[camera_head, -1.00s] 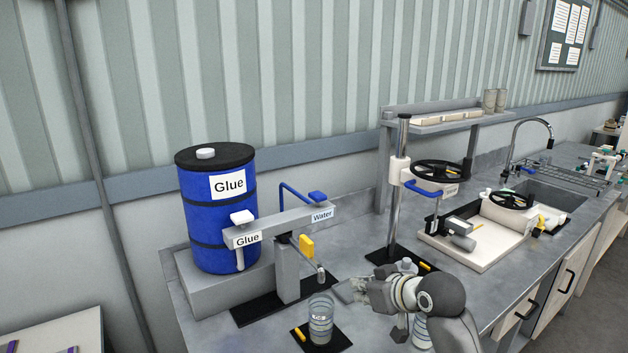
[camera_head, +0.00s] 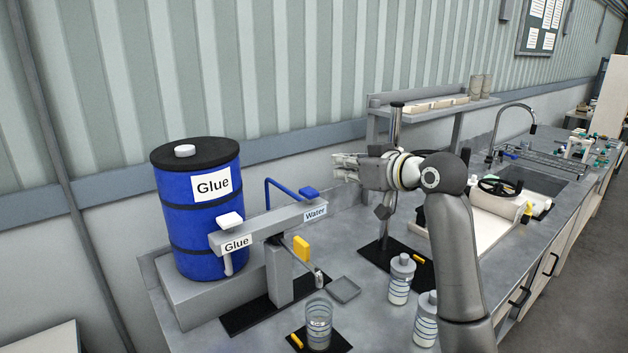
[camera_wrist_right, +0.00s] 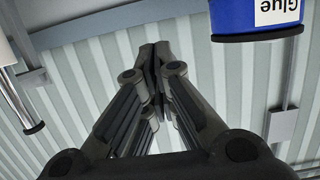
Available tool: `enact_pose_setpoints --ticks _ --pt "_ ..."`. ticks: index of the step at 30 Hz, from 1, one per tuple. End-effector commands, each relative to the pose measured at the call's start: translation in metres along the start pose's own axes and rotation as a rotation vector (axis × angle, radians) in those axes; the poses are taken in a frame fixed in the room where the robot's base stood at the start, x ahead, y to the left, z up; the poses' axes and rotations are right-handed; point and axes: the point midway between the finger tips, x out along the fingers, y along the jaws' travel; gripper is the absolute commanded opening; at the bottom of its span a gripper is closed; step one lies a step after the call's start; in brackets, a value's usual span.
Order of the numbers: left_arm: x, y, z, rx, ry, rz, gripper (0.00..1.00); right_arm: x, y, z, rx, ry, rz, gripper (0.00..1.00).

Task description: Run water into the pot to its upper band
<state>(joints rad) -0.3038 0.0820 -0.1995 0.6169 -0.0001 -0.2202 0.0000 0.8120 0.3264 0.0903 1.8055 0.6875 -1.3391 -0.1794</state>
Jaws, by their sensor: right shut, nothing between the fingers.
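The clear pot (camera_head: 318,328) with bands and a small label stands upright on a black mat at the front, below the tap nozzle (camera_head: 319,280). I cannot tell whether it holds any liquid. The blue Water lever (camera_head: 309,191) sits on the grey tap arm (camera_head: 275,222), behind the "Water" label (camera_head: 315,212). My left gripper is not in view.
A blue Glue drum (camera_head: 200,235) with a white Glue lever (camera_head: 230,220) stands left. Two lidded banded jars (camera_head: 400,285) (camera_head: 426,325) stand right of the pot. A flat grey square (camera_head: 344,290) lies behind it. A shelf (camera_head: 440,108) and stand are behind my right arm.

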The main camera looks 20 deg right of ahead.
Motion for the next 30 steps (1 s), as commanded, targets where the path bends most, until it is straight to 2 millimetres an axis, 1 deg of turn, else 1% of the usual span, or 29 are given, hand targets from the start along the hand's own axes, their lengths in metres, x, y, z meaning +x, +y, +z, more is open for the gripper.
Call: enact_pose_setpoints --ticks 4,7,18,24,25,27,30 --pt "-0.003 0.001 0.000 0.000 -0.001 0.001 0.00 0.005 0.000 0.000 0.002 -0.002 -0.001 0.00" --pt "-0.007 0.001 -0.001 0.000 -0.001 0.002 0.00 0.015 -0.001 -0.002 0.002 -0.002 -0.003 0.00" --pt "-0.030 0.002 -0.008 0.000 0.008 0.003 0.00 0.075 -0.001 -0.002 0.004 -0.003 -0.003 0.00" --pt "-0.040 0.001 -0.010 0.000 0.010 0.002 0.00 0.103 -0.001 -0.001 0.002 -0.004 -0.002 0.00" --pt "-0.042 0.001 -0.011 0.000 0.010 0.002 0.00 0.103 -0.001 0.007 0.003 -0.007 -0.002 0.00" --pt "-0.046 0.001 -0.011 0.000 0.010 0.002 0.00 0.105 -0.001 0.017 0.003 -0.006 -0.001 0.00" --pt "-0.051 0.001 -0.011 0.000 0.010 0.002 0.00 0.107 -0.001 0.027 0.002 -0.003 -0.001 0.00"
